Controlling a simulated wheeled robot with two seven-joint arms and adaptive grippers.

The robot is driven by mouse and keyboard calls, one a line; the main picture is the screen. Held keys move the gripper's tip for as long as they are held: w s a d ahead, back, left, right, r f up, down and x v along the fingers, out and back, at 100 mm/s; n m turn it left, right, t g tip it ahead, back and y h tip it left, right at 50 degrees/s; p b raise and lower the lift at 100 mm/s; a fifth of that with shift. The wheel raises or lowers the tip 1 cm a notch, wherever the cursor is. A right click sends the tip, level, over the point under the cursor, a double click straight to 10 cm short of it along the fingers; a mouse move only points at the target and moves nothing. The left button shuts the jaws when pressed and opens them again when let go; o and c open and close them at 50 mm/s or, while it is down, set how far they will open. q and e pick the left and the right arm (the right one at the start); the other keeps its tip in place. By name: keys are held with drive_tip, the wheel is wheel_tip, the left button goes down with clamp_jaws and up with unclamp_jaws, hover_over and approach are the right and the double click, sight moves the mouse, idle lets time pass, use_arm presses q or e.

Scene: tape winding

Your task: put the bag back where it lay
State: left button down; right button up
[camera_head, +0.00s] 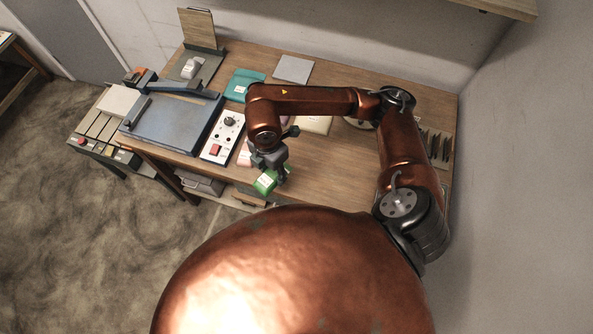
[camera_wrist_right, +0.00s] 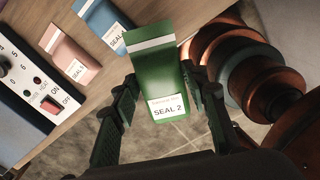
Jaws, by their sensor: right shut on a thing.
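A green bag (camera_head: 266,182) with a white label is held by my right gripper (camera_head: 272,170) near the table's front edge. In the right wrist view the green bag (camera_wrist_right: 165,80) reads "SEAL 2" and sits between the two dark fingers, which are shut on it. Floor shows behind part of the bag there. My left gripper is not in view.
On the table are a pink bag (camera_wrist_right: 70,50), a blue bag (camera_wrist_right: 100,18), a teal bag (camera_head: 244,85), a cream bag (camera_head: 314,124) and a white control panel (camera_head: 222,137) with a red switch. A blue-grey machine (camera_head: 170,122) stands left. My arm hides part of the table.

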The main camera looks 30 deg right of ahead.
sight(286, 168)
drive_tip(key=d, duration=0.1)
drive_tip(key=d+f, duration=0.1)
drive_tip(key=d, duration=0.2)
drive_tip(key=shift+w+d+f, duration=0.15)
drive_tip(key=shift+d+f, duration=0.15)
drive_tip(key=shift+f, duration=0.1)
drive_tip(key=d+f, duration=0.2)
drive_tip(key=f, duration=0.1)
drive_tip(key=d+f, duration=0.2)
drive_tip(key=shift+w+f+p, duration=0.2)
drive_tip(key=shift+w+p, duration=0.05)
drive_tip(key=shift+p, duration=0.05)
drive_tip(key=f, duration=0.3)
drive_tip(key=shift+d+f, duration=0.2)
drive_tip(key=shift+f, duration=0.1)
drive_tip(key=o, duration=1.2)
drive_tip(key=shift+f, duration=0.1)
drive_tip(key=shift+c, duration=0.2)
